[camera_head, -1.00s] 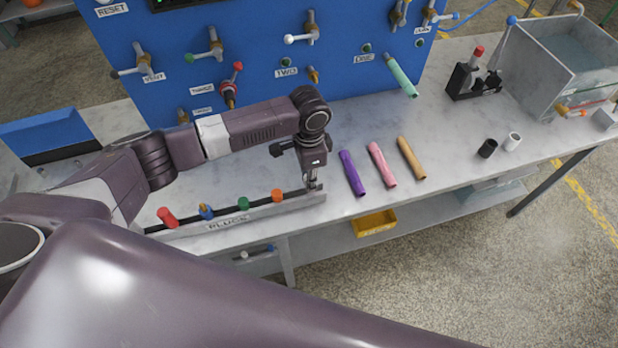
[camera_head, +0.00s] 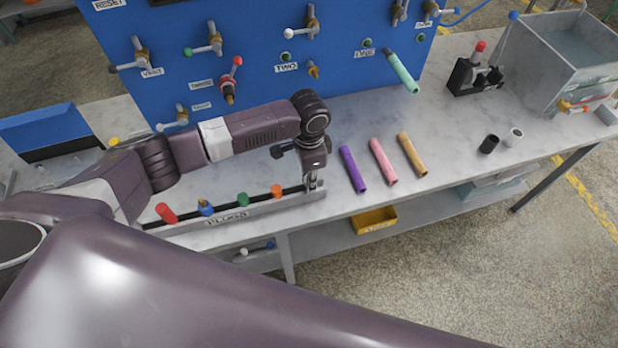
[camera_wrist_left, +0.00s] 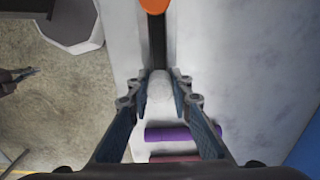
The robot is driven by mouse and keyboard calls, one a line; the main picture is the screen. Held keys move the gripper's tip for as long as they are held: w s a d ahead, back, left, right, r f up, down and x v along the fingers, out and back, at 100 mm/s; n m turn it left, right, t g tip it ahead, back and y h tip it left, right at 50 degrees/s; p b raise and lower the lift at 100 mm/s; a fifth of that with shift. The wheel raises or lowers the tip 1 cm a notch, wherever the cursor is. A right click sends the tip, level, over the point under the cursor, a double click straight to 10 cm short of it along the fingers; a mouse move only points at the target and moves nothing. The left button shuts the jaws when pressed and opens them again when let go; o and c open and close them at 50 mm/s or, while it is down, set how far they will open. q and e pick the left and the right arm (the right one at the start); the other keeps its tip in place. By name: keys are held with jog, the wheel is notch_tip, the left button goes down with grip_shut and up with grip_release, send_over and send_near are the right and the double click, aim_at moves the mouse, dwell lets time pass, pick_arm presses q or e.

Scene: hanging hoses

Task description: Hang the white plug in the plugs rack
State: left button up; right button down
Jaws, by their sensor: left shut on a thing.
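The plugs rack (camera_head: 265,208) is a long grey bar with a dark slot along the front of the bench. Red (camera_head: 166,213), blue (camera_head: 206,208), green (camera_head: 243,200) and orange (camera_head: 277,191) plugs stand in it. My left gripper (camera_head: 314,187) points down at the rack's right end. In the left wrist view its fingers are shut on the white plug (camera_wrist_left: 160,90), in line with the dark slot (camera_wrist_left: 157,45) and the orange plug (camera_wrist_left: 153,5). I cannot tell whether the white plug is seated in the slot.
Purple (camera_head: 352,169), pink (camera_head: 383,161) and orange (camera_head: 411,154) hoses lie right of the gripper. A green hose (camera_head: 403,73) hangs from the blue panel (camera_head: 260,115). A yellow bin (camera_head: 374,220) sits below the bench.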

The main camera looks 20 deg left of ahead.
pick_arm(q)
jog(key=o, duration=1.1)
notch_tip(320, 180, up, 12)
jog(key=shift+f, duration=0.1)
